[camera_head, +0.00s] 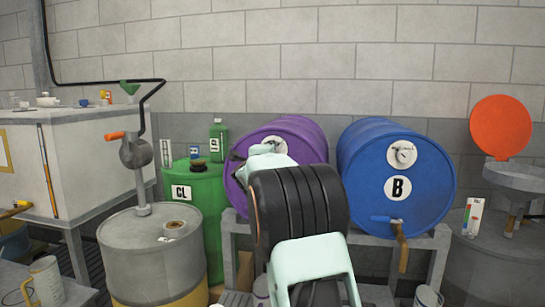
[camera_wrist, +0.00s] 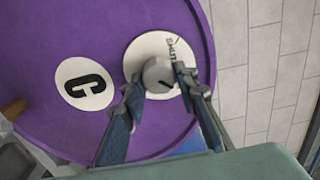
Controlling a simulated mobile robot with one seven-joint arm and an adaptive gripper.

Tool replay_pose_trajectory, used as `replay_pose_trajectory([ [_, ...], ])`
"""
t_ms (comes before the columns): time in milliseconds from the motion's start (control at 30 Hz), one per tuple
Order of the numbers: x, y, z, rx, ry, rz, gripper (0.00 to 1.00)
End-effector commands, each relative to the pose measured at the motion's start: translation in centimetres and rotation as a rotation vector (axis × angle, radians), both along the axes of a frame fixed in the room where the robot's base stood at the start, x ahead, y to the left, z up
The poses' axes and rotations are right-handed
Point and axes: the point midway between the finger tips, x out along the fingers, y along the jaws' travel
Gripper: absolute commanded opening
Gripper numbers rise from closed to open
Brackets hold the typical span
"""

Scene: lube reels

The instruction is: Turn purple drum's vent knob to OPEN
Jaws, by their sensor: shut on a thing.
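The purple drum (camera_head: 308,132) lies on its side on a rack, its front end facing me. In the wrist view the drum's end (camera_wrist: 60,40) fills the left and middle, with a white "C" label (camera_wrist: 70,92). The grey vent knob (camera_wrist: 158,73) sits on a white round plate (camera_wrist: 146,48) that has the word SHUT at its upper right. A short dark mark shows on the knob's face. My gripper (camera_wrist: 160,82) has one finger on each side of the knob, shut on it. In the head view my arm hides much of the drum's end.
A blue drum (camera_head: 432,165) marked B lies close to the right on the same rack (camera_head: 438,262), with its own vent plate and tap. A green drum (camera_head: 203,210) and a grey drum with a pump (camera_head: 135,255) stand left. A block wall (camera_head: 250,70) is behind.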

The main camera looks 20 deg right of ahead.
Motion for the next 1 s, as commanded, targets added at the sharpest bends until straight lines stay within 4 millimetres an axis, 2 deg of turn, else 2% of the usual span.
replay_pose_trajectory([
  [567, 0.01, 0.01, 0.01, 0.029, -0.02, 0.0, 0.04],
  [600, 0.01, 0.01, 0.01, 0.029, -0.02, 0.0, 0.3],
  [733, 0.01, 0.01, 0.01, 0.028, -0.019, 0.0, 0.44],
  [1000, -0.02, 0.01, 0.0, 0.027, -0.018, 0.0, 0.45],
])
